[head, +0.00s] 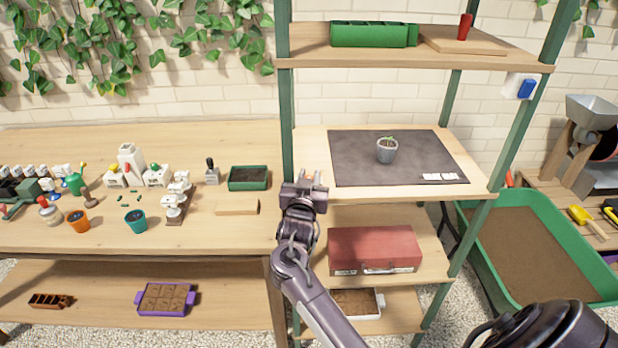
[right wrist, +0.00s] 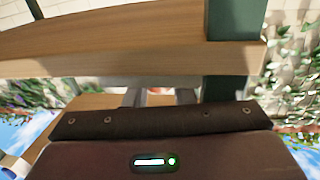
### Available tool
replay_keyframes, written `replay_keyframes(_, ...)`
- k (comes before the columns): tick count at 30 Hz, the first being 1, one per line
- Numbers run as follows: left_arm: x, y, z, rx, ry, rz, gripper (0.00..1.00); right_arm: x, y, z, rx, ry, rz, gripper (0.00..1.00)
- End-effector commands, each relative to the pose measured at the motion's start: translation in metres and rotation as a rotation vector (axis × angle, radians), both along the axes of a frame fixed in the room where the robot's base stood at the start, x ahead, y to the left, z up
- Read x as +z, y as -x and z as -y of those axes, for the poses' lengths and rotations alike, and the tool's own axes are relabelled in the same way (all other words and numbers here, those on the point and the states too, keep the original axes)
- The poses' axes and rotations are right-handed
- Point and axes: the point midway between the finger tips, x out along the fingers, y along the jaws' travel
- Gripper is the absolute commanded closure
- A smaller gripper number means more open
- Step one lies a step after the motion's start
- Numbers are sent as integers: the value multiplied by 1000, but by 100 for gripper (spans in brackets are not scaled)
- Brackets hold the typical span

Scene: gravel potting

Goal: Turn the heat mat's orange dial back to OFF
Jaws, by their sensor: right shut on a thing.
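The heat mat (head: 345,165) is a dark flat sheet on the middle shelf of the green-posted rack in the head view. A small grey pot (head: 387,151) with a seedling stands on it. My right gripper (head: 304,181) is at the left front edge of that shelf, left of the mat. It is shut on a small orange thing, the dial (head: 307,174), of which only a sliver shows between the fingers. In the right wrist view the fingertips (right wrist: 158,97) flank the dial (right wrist: 156,90). The dial's pointer and markings are hidden. My left gripper is not in view.
A red case (head: 375,247) sits on the shelf below. The workbench (head: 130,230) at left holds pots and tools. A green tub (head: 570,285) stands at right.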

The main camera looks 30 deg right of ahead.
Motion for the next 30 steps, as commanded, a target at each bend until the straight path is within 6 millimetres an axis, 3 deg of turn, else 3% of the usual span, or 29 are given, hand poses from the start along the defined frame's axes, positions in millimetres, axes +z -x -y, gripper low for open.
replay_keyframes(4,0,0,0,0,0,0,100,1,0,0,0,-1,2,100)
replay_keyframes(5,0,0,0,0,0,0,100,1,0,0,1,-1,2,75)
replay_keyframes(6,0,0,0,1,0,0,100,1,0,0,1,-1,2,69)
replay_keyframes(22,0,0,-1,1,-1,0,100,1,0,-1,23,1,3,69)
replay_keyframes(30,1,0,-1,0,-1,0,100,0,1,1,219,8,-3,69)
